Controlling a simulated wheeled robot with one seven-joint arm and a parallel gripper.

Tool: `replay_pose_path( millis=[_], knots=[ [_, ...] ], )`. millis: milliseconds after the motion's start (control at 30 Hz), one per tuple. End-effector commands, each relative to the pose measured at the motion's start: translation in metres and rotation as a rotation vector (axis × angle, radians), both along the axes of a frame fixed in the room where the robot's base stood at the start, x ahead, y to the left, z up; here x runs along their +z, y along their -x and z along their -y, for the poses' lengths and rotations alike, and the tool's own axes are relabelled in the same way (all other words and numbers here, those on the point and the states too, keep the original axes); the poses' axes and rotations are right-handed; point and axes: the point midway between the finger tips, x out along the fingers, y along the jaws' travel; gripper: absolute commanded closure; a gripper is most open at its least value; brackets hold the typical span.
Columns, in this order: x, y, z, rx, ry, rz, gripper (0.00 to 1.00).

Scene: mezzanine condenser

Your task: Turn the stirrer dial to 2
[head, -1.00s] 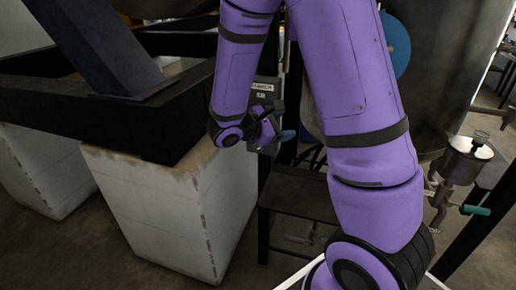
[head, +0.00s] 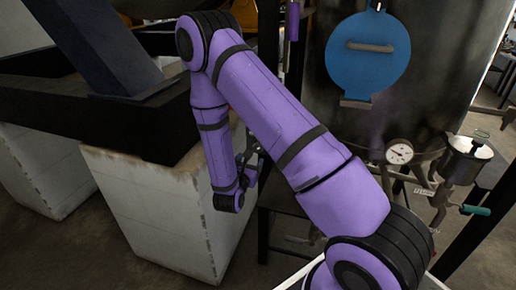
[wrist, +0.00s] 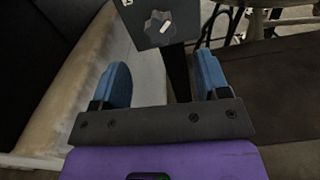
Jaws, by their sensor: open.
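The stirrer dial (wrist: 158,27) is a dark, lobed knob with a pale pointer mark, on a grey control box (wrist: 143,10) at the top of the wrist view. The pointer leans up and to the right. Only part of a label shows at the box's upper left, so I cannot read the setting. My gripper (wrist: 162,75) is open and empty, its two blue fingers well apart. The dial appears beyond the fingertips, between them and not touched. In the head view my gripper (head: 248,172) hangs low beside the white block, and my arm hides the dial.
A white concrete block (head: 150,215) under a dark steel beam (head: 80,115) stands to the left. A large dark tank with a blue round plate (head: 367,52) and a pressure gauge (head: 399,151) stands to the right. A teal-handled valve (head: 476,210) sits at far right.

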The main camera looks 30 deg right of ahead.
Motion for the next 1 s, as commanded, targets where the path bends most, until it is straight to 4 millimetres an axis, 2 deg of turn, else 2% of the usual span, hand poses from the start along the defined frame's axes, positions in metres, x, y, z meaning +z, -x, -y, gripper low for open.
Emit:
replay_pose_path(
  millis=[300,500,700,967,1000],
  knots=[
    [0.001,-0.034,0.046,-0.007,-0.001,0.003,0.31],
    [0.001,-0.050,0.066,-0.004,-0.001,0.003,0.31],
    [0.001,-0.057,0.074,-0.004,0.000,0.001,0.31],
    [0.001,-0.057,0.075,-0.003,0.000,0.001,0.31],
    [0.001,-0.057,0.075,-0.003,0.000,0.001,0.38]
  ],
)
